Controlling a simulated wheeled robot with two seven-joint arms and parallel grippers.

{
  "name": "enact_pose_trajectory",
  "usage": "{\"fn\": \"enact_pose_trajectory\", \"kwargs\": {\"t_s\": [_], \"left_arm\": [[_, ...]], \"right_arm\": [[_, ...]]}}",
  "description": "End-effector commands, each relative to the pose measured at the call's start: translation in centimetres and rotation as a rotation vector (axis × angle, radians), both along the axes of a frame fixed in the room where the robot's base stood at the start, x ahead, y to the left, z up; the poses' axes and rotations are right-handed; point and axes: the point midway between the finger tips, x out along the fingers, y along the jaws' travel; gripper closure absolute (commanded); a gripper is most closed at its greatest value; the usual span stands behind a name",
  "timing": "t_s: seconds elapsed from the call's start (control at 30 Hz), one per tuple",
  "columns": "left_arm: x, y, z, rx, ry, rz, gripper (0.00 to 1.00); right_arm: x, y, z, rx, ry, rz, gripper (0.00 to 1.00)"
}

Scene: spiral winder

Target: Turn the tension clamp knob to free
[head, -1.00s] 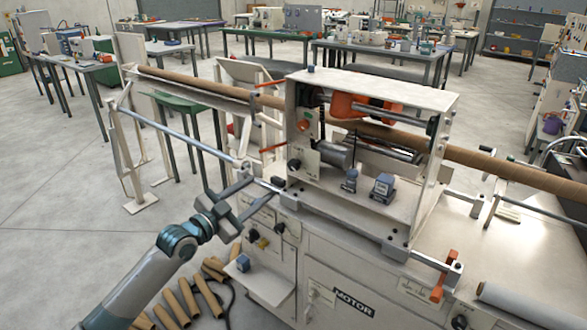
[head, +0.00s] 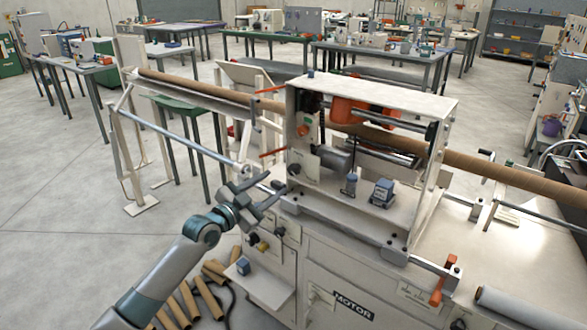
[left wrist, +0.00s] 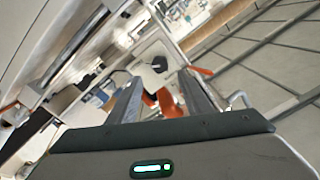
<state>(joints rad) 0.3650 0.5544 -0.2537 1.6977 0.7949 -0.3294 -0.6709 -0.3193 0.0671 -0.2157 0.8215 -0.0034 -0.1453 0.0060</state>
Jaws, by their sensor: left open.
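A black knob (head: 295,168) sits on a pale plate on the left end of the winder; I take it for the tension clamp knob, though its label is too small to read. In the left wrist view the black knob (left wrist: 159,64) shows on its pale plate, beyond and between the two fingertips. My left gripper (head: 275,184) is open and empty, just in front and to the left of the knob, apparently not touching it. It also shows open in the left wrist view (left wrist: 160,85). My right gripper is not in view.
Orange levers (head: 273,152) stick out left of the housing, close to the gripper. A long metal rod (head: 185,138) ends near the gripper. The cabinet front below has more knobs (head: 262,246). Brown tubes (head: 205,295) lie on the floor. Open floor lies to the left.

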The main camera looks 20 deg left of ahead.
Motion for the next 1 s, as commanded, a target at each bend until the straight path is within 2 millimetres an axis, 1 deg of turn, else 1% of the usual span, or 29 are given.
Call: {"fn": "enact_pose_trajectory", "kwargs": {"t_s": [0.03,0.2,0.5,0.7,1.0], "left_arm": [[1.0,-0.3,0.2,-0.004,0.001,0.0,0.55],[3.8,-1.4,0.2,-0.003,0.001,0.0,0.55],[8.2,-2.9,0.0,-0.002,0.001,0.0,0.55],[9.8,-3.6,0.0,0.0,0.0,-0.001,0.55],[10.3,-3.7,0.0,-0.001,0.001,0.0,0.55]], "right_arm": [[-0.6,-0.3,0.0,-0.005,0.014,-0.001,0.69],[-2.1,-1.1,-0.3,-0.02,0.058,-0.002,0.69],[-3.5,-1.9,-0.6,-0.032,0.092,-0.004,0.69],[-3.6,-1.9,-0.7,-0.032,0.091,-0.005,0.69],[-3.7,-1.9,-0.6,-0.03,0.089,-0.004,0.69]]}}
